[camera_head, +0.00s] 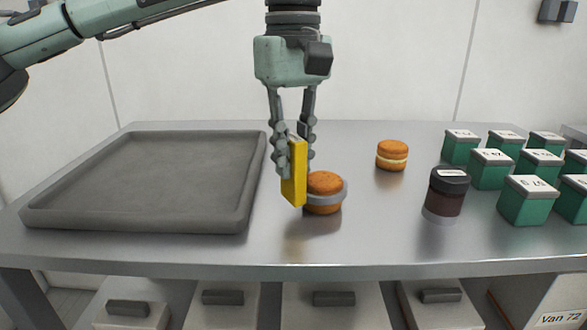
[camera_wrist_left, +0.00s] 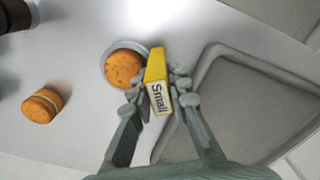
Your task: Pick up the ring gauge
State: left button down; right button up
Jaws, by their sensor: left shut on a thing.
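The ring gauge has a yellow handle (camera_head: 294,178) and a grey ring (camera_head: 338,195). In the left wrist view the handle (camera_wrist_left: 155,78) bears a label reading "Small". My left gripper (camera_head: 297,152) points down from above and is shut on the handle, with a finger on each side; it also shows in the left wrist view (camera_wrist_left: 160,95). The grey ring sits around an orange filled round (camera_head: 324,182) at about mid-height, and the round's top shows above it. I cannot tell whether ring and round touch. My right gripper is not in view.
An empty grey tray (camera_head: 138,226) lies at the left. A second filled round (camera_head: 391,155) stands behind to the right. A dark-lidded jar (camera_head: 446,195) and several green labelled boxes (camera_head: 528,200) occupy the right side. The front strip of the metal table (camera_head: 330,245) is clear.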

pick_arm(q)
notch_tip(320, 180, up, 10)
jog(key=shift+f+p, duration=0.15)
jog(key=shift+p, duration=0.2)
notch_tip(320, 180, up, 6)
jog(key=shift+f+p, duration=0.15)
jog(key=shift+p, duration=0.7)
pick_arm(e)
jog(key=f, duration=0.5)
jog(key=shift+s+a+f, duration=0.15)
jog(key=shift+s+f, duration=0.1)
pick_arm(q)
jog(key=shift+f+b, duration=1.95)
jog(key=shift+f, duration=2.15)
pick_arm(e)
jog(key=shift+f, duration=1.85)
